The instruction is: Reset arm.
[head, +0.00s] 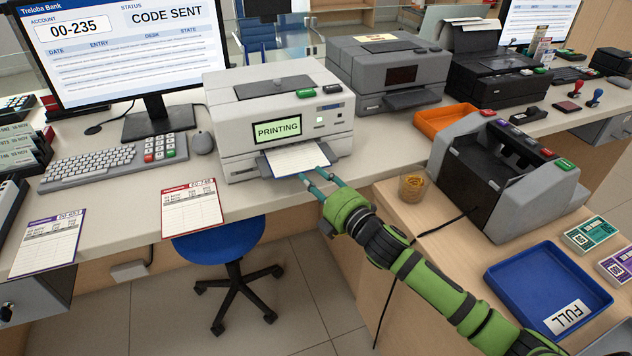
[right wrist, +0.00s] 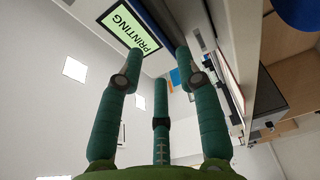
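My right arm, green and black, reaches in from the lower right in the head view. Its right gripper (head: 317,180) has teal fingers, stands in front of the grey printer (head: 235,130) and is close to the paper in its output slot. In the right wrist view the gripper (right wrist: 160,75) shows three fingers spread apart with nothing between them. The printer's green screen (head: 277,129) reads PRINTING, and it also shows in the right wrist view (right wrist: 130,27). A white printed sheet (head: 298,159) lies in the slot; whether a fingertip touches it I cannot tell. My left gripper is in neither view.
Left of the printer are a monitor (head: 127,45) reading CODE SENT, a keyboard (head: 100,168) and a red-topped form (head: 191,207). A cup (head: 412,187), a counting machine (head: 505,175) and a blue tray (head: 520,285) stand right of the arm. A blue stool (head: 222,240) stands below the counter.

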